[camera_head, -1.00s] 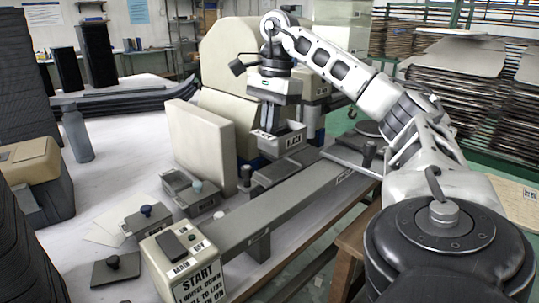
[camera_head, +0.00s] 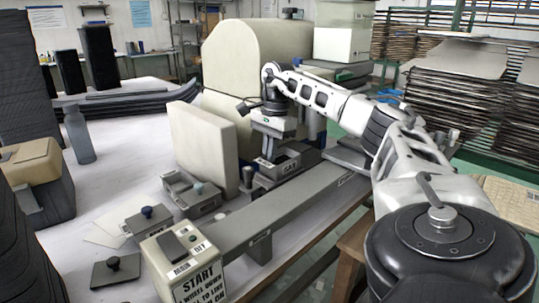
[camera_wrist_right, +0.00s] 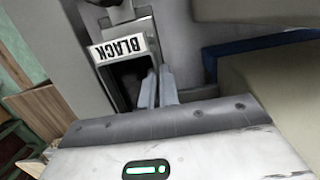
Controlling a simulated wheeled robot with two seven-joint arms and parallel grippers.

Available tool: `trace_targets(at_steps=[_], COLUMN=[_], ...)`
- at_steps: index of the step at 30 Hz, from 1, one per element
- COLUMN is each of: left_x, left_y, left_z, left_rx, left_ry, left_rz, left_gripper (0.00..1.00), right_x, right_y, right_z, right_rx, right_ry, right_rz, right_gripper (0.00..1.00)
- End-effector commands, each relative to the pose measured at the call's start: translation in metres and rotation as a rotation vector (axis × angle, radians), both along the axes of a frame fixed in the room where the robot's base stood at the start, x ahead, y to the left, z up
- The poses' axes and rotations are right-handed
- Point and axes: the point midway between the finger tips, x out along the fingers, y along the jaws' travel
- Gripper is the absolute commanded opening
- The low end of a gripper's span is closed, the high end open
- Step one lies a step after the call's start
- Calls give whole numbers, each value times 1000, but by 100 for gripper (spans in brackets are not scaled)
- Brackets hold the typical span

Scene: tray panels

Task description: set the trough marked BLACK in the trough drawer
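The trough marked BLACK is a small grey open box. It shows in the head view (camera_head: 290,167), low at the trough drawer (camera_head: 262,184) beside the cream machine; I cannot tell whether it rests on the drawer floor. In the right wrist view its white BLACK label (camera_wrist_right: 119,48) and dark inside show. My right gripper (camera_head: 268,155) is above the trough, reaching down to it. In the wrist view its two fingers (camera_wrist_right: 160,88) are close together at the trough's wall, shut on it. My left gripper is in neither view.
A cream upright panel (camera_head: 203,148) stands just left of the drawer. A long grey beam (camera_head: 285,215) runs in front of it. Stacked racks (camera_head: 465,95) stand at the right.

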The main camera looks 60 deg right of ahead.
Motion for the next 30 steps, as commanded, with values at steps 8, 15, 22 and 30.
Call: trace_targets(at_steps=[8, 15, 22, 30], left_x=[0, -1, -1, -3], left_y=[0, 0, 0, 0], left_z=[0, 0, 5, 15], left_rx=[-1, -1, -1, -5], left_ry=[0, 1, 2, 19], left_rz=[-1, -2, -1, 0], left_gripper=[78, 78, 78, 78], right_x=[0, 0, 0, -1], right_y=[0, 0, -2, -10], right_z=[-2, -2, 16, 75], right_rx=[0, 0, 1, 2], right_ry=[1, 0, -3, -6], right_rz=[0, 0, 0, -1], right_gripper=[22, 24, 24, 24])
